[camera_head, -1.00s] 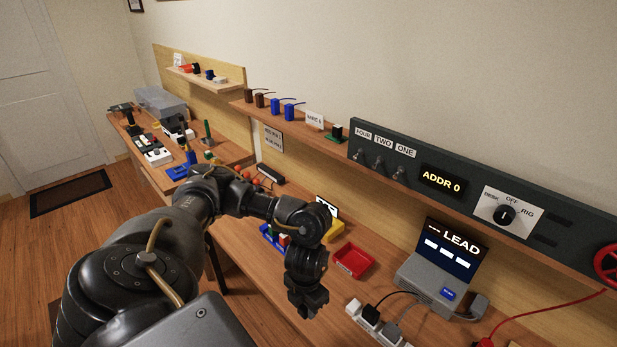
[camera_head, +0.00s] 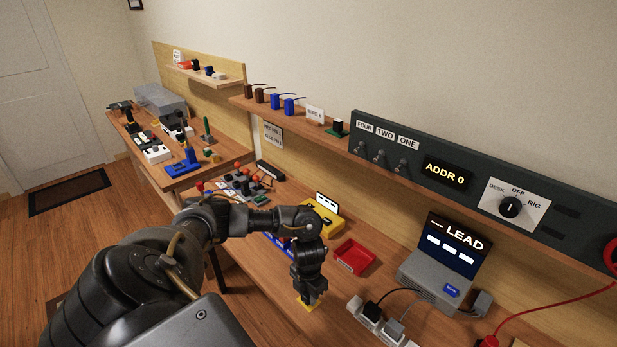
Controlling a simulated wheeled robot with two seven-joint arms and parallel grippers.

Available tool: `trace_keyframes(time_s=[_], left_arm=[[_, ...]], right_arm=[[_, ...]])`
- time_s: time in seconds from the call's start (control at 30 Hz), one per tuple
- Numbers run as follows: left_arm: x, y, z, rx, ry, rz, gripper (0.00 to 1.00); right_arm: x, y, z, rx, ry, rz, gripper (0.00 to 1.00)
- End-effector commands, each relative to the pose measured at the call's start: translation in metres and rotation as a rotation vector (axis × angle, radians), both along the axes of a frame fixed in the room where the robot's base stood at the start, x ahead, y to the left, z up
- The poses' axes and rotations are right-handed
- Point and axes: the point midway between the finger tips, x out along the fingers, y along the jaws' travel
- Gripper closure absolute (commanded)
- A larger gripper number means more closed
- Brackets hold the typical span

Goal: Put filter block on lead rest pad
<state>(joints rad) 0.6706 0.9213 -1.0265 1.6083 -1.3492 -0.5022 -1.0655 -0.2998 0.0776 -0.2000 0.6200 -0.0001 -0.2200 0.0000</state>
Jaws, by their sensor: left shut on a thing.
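My left gripper (camera_head: 310,293) points down over the front part of the bench, left of the power strip. It is shut on a small block, taken as the filter block, which the fingers mostly hide. A flat yellow piece (camera_head: 307,304) shows at the fingertips. I cannot tell whether it is part of the held block or a pad lying on the bench below. No pad is clearly marked as the lead rest pad. My right gripper is not in view.
A red tray (camera_head: 354,257) lies just behind and right of the gripper. A power strip (camera_head: 366,318) with plugs and a grey LEAD console (camera_head: 437,277) stand to the right. A yellow device (camera_head: 324,219) sits behind my arm. A red cable (camera_head: 560,316) crosses the lower right.

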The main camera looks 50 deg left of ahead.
Motion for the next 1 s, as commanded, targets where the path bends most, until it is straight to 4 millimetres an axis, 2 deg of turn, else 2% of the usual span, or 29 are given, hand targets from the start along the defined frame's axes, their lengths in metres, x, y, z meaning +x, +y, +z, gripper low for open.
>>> trace_keyframes(time_s=[0.4, 0.43, 0.57, 0.87, 1.0], left_arm=[[0.0, 0.0, -0.007, 0.0, -0.001, -0.001, 0.94], [0.0, 0.0, -0.006, 0.0, -0.001, -0.001, 0.69], [0.0, 0.0, -0.005, 0.0, -0.001, -0.001, 0.52], [0.0, 0.0, -0.004, 0.0, -0.001, -0.001, 0.5], [0.001, 0.0, 0.005, -0.001, -0.003, -0.001, 0.5]], right_arm=[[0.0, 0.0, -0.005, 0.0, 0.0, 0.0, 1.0], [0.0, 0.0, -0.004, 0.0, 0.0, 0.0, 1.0], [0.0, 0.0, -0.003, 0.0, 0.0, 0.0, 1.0], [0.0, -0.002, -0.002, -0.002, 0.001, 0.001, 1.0], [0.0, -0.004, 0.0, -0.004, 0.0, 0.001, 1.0]])
